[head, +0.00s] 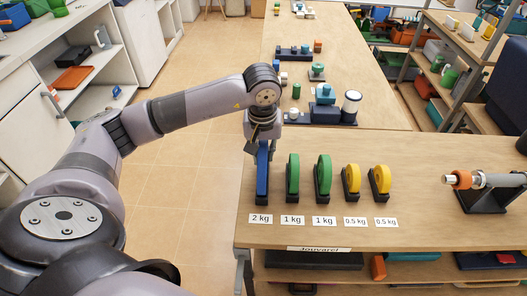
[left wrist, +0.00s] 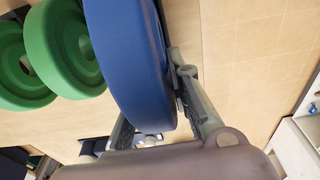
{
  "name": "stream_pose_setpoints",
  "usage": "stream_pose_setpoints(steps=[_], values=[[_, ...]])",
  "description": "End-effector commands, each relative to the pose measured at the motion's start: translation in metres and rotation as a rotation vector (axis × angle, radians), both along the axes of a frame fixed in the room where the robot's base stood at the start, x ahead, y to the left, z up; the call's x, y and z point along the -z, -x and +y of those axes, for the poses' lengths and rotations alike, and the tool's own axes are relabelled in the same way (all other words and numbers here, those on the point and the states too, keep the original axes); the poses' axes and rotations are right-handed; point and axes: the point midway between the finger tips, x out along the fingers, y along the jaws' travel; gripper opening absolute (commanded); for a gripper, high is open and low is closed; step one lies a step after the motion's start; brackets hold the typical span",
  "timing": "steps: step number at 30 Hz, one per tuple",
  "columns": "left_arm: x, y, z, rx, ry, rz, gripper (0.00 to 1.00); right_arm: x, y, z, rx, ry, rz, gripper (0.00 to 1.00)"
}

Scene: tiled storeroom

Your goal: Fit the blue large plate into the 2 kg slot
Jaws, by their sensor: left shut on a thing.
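The blue large plate (head: 263,172) stands upright, edge-on, behind the "2 kg" label (head: 260,219) at the left end of the plate row. Its lower edge is at the dark 2 kg slot (head: 262,200); I cannot tell whether it is fully seated. My left gripper (head: 263,147) comes down from above and is shut on the plate's upper part. In the left wrist view the blue plate (left wrist: 125,55) lies between the fingers of the left gripper (left wrist: 158,112). The right gripper is not in view.
Two green plates (head: 292,174) and two yellow plates (head: 351,180) stand in slots to the right. A bar with an orange collar (head: 459,180) rests on a dark stand at the far right. Blocks and a canister (head: 350,105) sit on the table behind. Tiled floor lies left.

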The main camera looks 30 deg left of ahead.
Motion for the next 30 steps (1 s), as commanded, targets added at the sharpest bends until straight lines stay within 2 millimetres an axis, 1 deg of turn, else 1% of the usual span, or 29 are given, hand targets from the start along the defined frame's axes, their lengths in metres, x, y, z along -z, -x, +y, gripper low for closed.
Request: stream_pose_setpoints(steps=[1,5,6,16,23,24,25,28,30], values=[[-0.002,-0.002,0.000,0.000,0.002,-0.008,0.00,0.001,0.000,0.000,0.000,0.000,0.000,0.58],[0.000,-0.002,0.000,0.000,0.002,-0.008,0.00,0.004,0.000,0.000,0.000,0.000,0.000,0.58],[0.000,-0.002,0.000,-0.001,0.002,-0.008,0.19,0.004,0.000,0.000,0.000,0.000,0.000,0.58],[0.002,-0.001,0.000,0.000,0.001,-0.003,0.41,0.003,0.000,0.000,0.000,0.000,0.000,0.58],[0.003,0.000,0.000,0.000,0.000,-0.001,0.42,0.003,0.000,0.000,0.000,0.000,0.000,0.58],[0.007,0.002,0.000,0.000,-0.002,0.007,0.42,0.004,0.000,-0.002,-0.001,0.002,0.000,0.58],[0.006,0.002,0.000,0.000,-0.002,0.007,0.42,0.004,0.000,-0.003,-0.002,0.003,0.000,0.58],[-0.001,0.001,0.000,0.001,-0.001,0.002,0.42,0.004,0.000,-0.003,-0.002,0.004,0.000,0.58],[-0.010,0.001,-0.001,0.001,0.000,0.000,0.42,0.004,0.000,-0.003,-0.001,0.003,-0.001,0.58]])
